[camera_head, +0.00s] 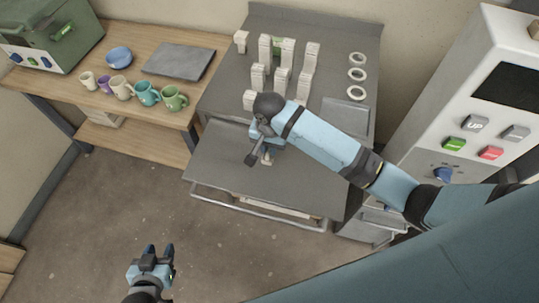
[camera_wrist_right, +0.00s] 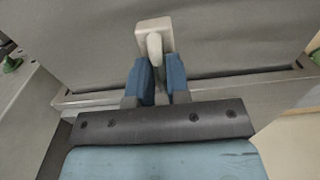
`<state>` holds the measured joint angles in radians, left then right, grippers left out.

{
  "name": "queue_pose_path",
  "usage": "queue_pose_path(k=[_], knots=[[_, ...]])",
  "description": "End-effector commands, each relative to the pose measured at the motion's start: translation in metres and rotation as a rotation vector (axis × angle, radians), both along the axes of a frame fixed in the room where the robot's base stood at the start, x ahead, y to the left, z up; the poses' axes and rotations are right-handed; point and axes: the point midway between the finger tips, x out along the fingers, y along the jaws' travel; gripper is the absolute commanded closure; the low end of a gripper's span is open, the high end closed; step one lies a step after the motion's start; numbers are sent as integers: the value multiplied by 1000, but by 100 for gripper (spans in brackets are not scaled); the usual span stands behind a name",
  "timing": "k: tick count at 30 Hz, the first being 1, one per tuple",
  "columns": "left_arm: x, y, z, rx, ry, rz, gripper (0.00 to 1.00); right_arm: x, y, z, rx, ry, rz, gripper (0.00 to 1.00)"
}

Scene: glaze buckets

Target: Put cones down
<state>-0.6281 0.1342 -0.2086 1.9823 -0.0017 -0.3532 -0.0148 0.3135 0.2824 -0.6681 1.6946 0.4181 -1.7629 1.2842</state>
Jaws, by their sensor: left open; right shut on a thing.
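My right gripper (camera_head: 265,155) is over the front part of the grey metal table. In the right wrist view its two blue fingers (camera_wrist_right: 160,85) are shut on a pale cone-like piece (camera_wrist_right: 154,46) on a small beige block (camera_wrist_right: 153,26). In the head view the arm mostly hides this piece, and I cannot tell whether the block touches the surface. My left gripper (camera_head: 158,252) is open and empty above the floor, well apart from the table.
Several white posts (camera_head: 264,48) stand on the grey table (camera_head: 225,85), with a green object (camera_head: 288,46) among them. White rings (camera_head: 357,74) and a grey plate (camera_head: 345,118) are to their right. Mugs (camera_head: 122,87) and a blue bowl (camera_head: 118,57) stand on a wooden bench. A control cabinet (camera_head: 470,100) is at right.

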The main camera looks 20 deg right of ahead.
Motion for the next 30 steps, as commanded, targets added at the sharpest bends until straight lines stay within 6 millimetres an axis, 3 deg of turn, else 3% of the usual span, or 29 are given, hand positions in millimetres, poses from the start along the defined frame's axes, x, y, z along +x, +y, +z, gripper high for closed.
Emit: queue_pose_path(k=[14,26,27,30], knots=[[4,-5,1,-27,10,30,57,0,0,-55,-1,1,1,100],[2,-2,-4,-22,18,31,57,0,0,-60,1,-1,0,100],[2,-2,-3,-22,17,30,57,0,0,-61,1,-1,0,81],[2,-3,-2,-22,16,30,57,0,0,-61,1,-1,0,58]])
